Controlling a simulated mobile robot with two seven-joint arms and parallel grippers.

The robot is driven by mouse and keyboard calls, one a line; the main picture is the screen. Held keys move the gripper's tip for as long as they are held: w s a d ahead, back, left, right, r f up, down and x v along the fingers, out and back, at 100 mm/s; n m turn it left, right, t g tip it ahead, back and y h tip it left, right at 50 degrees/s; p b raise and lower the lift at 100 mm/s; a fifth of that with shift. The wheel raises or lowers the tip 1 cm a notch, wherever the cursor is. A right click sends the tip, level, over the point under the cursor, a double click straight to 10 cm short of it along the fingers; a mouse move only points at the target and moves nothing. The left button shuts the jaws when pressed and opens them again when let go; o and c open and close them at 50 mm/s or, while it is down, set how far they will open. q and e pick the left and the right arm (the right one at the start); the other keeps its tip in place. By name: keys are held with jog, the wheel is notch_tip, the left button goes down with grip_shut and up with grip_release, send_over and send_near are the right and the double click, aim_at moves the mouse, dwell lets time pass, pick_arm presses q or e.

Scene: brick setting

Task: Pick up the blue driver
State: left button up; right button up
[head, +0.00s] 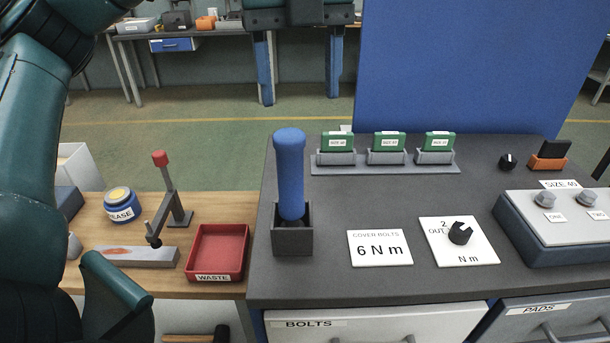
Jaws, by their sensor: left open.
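The blue driver (290,180) stands upright with its blue handle up, its lower end inside a dark grey square holder (292,238) at the left edge of the grey worktop (380,285). My left gripper (116,296) is at the lower left of the head view, left of and nearer than the driver, well apart from it. It is open, with nothing seen in it; my own arm hides part of it. My right gripper is not in view.
Left of the driver, a wooden bench (215,208) bears a red waste tray (218,250), a red-knobbed lever (168,190) and a grease tin (121,205). Right of it are a 6 N m card (380,248), a dial card (460,241) and a rack of green-topped blocks (385,160). A blue panel (470,65) stands behind.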

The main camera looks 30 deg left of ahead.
aim_at(290, 158)
pick_arm(q)
jog(key=shift+w+a+r+n, duration=0.1)
jog(key=shift+a+r+n, duration=0.2)
jog(key=shift+a+r, duration=0.35)
jog(key=shift+a+f+y, duration=0.3)
notch_tip(290, 158, down, 6)
jog(key=shift+f+b, duration=0.25)
jog(key=shift+b, duration=0.3)
jog(key=shift+f, duration=0.5)
notch_tip(290, 158, down, 4)
jog(key=shift+d+r+p, duration=0.1)
jog(key=shift+r+p, duration=0.1)
jog(key=shift+p, duration=0.4)
jog(key=shift+f, duration=0.6)
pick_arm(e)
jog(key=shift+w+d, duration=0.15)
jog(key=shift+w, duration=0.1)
pick_arm(q)
jog(key=shift+c, duration=0.4)
